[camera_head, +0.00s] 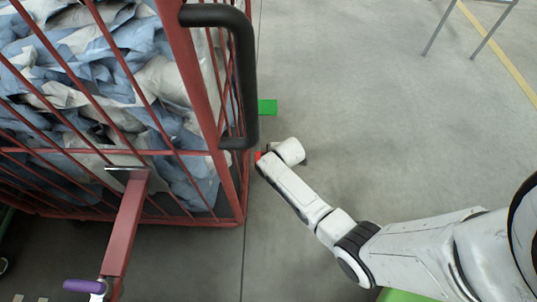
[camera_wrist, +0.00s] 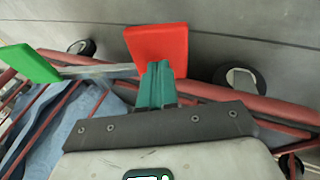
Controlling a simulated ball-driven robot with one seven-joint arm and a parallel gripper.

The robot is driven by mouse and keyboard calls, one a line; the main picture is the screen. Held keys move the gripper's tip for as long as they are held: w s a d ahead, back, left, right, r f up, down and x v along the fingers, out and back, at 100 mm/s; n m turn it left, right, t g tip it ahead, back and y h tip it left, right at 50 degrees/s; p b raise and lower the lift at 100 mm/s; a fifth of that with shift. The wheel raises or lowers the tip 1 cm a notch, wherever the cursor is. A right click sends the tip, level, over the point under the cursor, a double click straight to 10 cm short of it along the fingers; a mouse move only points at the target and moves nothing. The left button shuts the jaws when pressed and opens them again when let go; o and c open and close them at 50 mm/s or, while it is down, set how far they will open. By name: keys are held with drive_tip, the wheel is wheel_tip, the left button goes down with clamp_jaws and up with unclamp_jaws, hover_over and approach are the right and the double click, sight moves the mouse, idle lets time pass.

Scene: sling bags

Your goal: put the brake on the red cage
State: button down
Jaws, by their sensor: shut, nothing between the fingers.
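The red cage (camera_head: 180,60) stands at the left of the head view, filled with blue and white bags. Low on its near side are a green pedal (camera_head: 267,106) and a red pedal (camera_head: 258,156), the red one mostly hidden by my arm. In the wrist view the red pedal (camera_wrist: 157,44) and the green pedal (camera_wrist: 30,63) sit at the two ends of a grey bar. My gripper (camera_wrist: 156,75) has its teal fingers together, with tips at the lower edge of the red pedal. Whether they touch it is unclear.
A black handle (camera_head: 245,75) sticks out from the cage's side above the pedals. Dark castors (camera_wrist: 240,78) show beneath the cage frame. A red bar (camera_head: 127,220) stands at the lower left. The grey floor (camera_head: 380,120) is clear to the right, up to thin metal legs (camera_head: 465,28).

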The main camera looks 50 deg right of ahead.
drive_tip(key=shift+f, duration=0.7)
drive_tip(key=shift+s+a+f, duration=0.1)
drive_tip(key=shift+s+f, duration=0.05)
drive_tip(key=r+p, duration=0.2)
drive_tip(key=r, duration=0.1)
drive_tip(key=r+p, duration=0.1)
drive_tip(key=shift+s+a+r+p, duration=0.15)
drive_tip(key=shift+a+p, duration=0.15)
drive_tip(key=shift+a, duration=0.05)
drive_tip(key=p+v, duration=0.5)
drive_tip(key=v, duration=0.5)
drive_tip(key=shift+s+a+p, duration=0.25)
drive_tip(key=shift+s+p, duration=0.05)
drive_tip(key=shift+p, duration=0.05)
